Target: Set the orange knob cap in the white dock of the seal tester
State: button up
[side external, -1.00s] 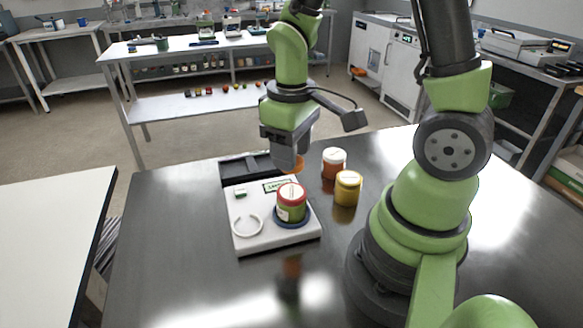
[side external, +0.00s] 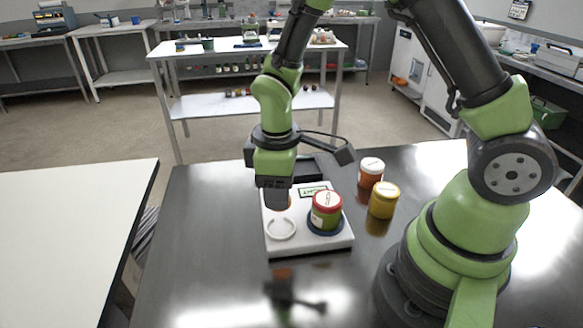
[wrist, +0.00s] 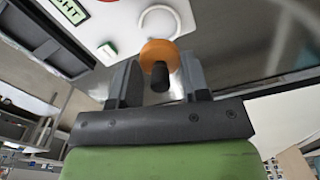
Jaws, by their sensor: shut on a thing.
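The orange knob cap (wrist: 158,50) with its black knob is between the fingers of my gripper (wrist: 160,82) in the wrist view. In the side view my gripper (side external: 277,196) is shut on it, and a little orange (side external: 286,203) shows below the fingers. The seal tester (side external: 296,249) is a white plate. Its white dock (side external: 281,237), a ring at the front left, also shows in the wrist view (wrist: 173,10). The cap is above the plate, just behind the dock in the side view, apart from it. The dock looks empty.
A green jar with a red lid (side external: 327,209) stands in the tester's blue dock (side external: 325,231), right of the white one. A yellow jar (side external: 383,201) and an orange jar with a white lid (side external: 371,172) stand to the right. A black tray (side external: 310,169) lies behind.

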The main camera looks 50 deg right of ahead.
send_over(281, 229)
jog(key=shift+f, duration=2.55)
jog(key=shift+f, duration=0.7)
jog(key=o, duration=1.1)
jog(key=shift+o, duration=0.2)
jog(key=shift+r, duration=4)
